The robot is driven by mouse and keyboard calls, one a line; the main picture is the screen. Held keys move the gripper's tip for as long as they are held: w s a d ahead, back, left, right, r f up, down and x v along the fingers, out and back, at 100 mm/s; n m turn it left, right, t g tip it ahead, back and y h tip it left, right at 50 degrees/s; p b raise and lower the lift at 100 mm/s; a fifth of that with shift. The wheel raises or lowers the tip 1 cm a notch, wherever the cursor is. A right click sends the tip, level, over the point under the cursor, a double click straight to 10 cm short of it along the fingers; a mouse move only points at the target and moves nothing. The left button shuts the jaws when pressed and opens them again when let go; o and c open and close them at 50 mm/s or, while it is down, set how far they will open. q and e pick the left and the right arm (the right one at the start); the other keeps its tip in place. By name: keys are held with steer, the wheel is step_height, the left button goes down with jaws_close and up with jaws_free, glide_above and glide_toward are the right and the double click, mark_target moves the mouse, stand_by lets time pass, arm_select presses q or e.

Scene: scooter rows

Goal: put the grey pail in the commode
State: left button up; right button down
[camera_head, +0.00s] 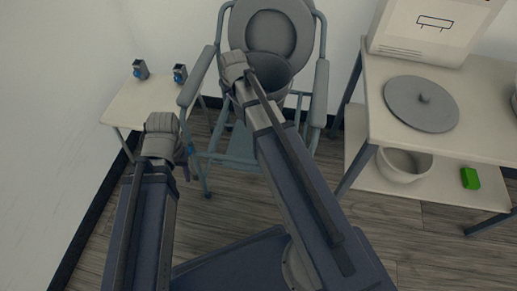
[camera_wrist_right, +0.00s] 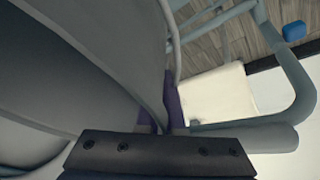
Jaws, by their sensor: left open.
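The commode (camera_head: 320,92) is a blue-grey frame chair with armrests, its round seat and lid (camera_head: 270,38) raised at the back. The grey pail (camera_head: 284,74) is within the frame, below the raised seat; my right arm covers its front left. My right gripper (camera_head: 236,70) is at the pail's left rim. In the right wrist view the pail (camera_wrist_right: 85,55) fills the left side, and the purple fingers (camera_wrist_right: 162,118) are close together with its edge between them. Whether the pail is fully seated cannot be told. My left gripper (camera_head: 184,152) is open and empty, left of the commode.
A small white table (camera_head: 135,107) with two small grey-and-blue items stands left. At right a two-level table (camera_head: 385,75) holds a grey round lid (camera_head: 421,103) and a white box (camera_head: 430,28); its lower shelf holds a pale pot (camera_head: 404,166) and green block (camera_head: 470,178).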

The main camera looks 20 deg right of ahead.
step_height(320, 180, down, 28)
steer(key=b, duration=2.7)
steer(key=shift+f, duration=0.2)
steer(key=shift+f+b, duration=0.1)
steer(key=shift+b, duration=0.25)
steer(key=c, duration=1.5)
jaws_free()
steer(key=shift+f, duration=0.1)
steer(key=o, duration=0.5)
steer(key=shift+c, duration=0.2)
steer(key=p+v, duration=1.1)
steer(key=v, duration=0.1)
steer(key=shift+r, duration=0.25)
